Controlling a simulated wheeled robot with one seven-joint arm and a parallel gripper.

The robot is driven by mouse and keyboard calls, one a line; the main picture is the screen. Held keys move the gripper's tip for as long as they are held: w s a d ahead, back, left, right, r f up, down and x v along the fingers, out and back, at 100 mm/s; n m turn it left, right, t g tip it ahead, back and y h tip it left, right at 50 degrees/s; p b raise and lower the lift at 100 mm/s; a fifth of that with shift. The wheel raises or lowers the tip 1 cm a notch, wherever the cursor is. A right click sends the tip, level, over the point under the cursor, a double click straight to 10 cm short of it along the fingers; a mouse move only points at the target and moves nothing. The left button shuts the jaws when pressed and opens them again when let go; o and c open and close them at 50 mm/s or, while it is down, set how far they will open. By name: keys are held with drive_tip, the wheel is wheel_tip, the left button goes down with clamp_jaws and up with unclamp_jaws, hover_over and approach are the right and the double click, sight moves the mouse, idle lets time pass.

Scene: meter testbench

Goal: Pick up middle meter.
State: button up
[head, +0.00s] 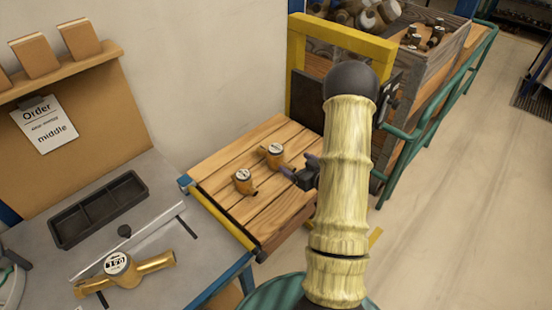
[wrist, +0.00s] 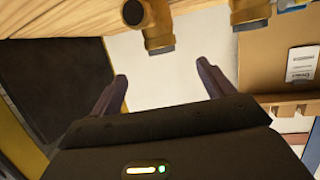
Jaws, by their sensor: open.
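Two small brass meters with white dials stand on the slatted wooden table in the head view. One (head: 243,182) is nearer the front left edge; the other (head: 272,155) is farther back, closer to my gripper. My gripper (head: 296,176) is just right of them, low over the slats. In the wrist view my gripper (wrist: 160,78) is open with nothing between its fingers. Two brass meters (wrist: 156,25) (wrist: 250,12) show at the top of that view, beyond the fingertips and apart from them. My arm covers part of the table, so I cannot tell whether another meter stands there.
The wooden table (head: 222,165) has a yellow-edged front. A grey workbench (head: 165,215) at left holds a black tray (head: 98,208) and a large brass meter (head: 122,268). An order card (head: 44,123) reads "middle". A crate (head: 440,60) and green rail (head: 440,105) stand at right.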

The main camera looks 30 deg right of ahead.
sight(280, 153)
drive_tip(key=p+x, duration=0.2)
drive_tip(key=x, duration=0.7)
drive_tip(key=shift+w, duration=0.1)
drive_tip(key=p+x, duration=0.1)
drive_tip(key=x, duration=0.1)
drive_tip(key=p+x, duration=0.1)
drive_tip(key=x, duration=0.1)
drive_tip(key=shift+a+r, duration=0.1)
drive_tip(key=shift+r, duration=0.1)
drive_tip(key=shift+w+f+p, duration=0.25)
drive_tip(key=shift+w+p, duration=0.05)
drive_tip(key=shift+w, duration=0.25)
drive_tip(key=shift+r, duration=0.1)
drive_tip(key=c, duration=1.6)
